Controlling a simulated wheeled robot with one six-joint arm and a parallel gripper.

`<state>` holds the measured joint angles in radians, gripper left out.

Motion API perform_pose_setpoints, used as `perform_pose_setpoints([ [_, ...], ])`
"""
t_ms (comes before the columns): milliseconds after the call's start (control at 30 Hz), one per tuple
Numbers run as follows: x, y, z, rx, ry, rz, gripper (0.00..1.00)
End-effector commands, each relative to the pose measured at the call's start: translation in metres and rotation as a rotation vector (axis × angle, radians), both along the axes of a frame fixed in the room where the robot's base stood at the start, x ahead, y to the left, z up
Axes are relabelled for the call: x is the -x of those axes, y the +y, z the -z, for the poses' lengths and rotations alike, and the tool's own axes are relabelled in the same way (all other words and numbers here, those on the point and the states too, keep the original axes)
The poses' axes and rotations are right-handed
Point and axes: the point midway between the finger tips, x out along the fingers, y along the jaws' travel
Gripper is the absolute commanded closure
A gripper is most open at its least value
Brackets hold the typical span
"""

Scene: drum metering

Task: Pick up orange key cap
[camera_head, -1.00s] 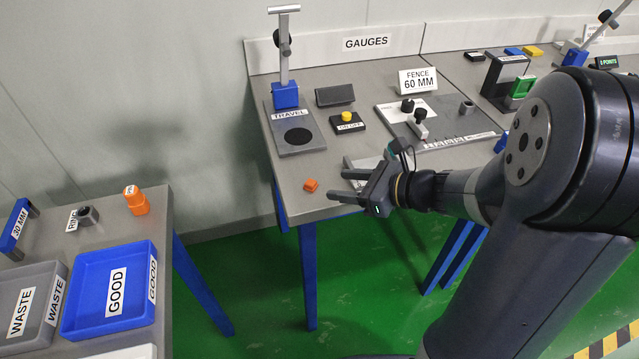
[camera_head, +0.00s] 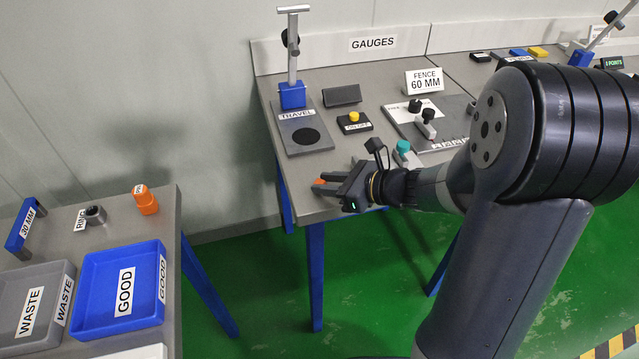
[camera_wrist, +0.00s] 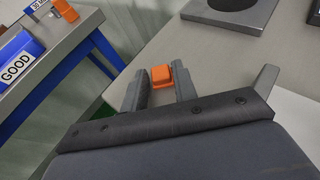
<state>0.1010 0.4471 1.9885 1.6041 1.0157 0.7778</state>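The orange key cap (camera_head: 319,181) lies on the grey gauges table near its front left corner. In the wrist view the cap (camera_wrist: 161,76) shows by the fingertips, with part of it behind one finger. My gripper (camera_head: 322,184) is low over the table, its fingers pointing left at the cap. The fingers (camera_wrist: 160,84) stand apart, with the cap between or just past their tips. I cannot tell whether either finger touches it.
The travel gauge (camera_head: 303,132) and the on/off block with a yellow button (camera_head: 354,122) stand behind. A teal-topped piece (camera_head: 403,147) is close to my wrist. Left, across a gap, another table holds a blue GOOD tray (camera_head: 93,262) and an orange piece (camera_head: 146,204).

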Motion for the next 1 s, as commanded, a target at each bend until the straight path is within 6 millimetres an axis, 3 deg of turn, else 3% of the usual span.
perform_pose_setpoints([
  [300, 0.000, 0.000, 0.000, 0.000, 0.000, 0.000, 0.99],
  [567, 0.000, 0.000, -0.004, 0.000, -0.001, 0.000, 0.99],
  [1000, 0.000, 0.000, -0.082, 0.000, -0.005, 0.000, 0.99],
])
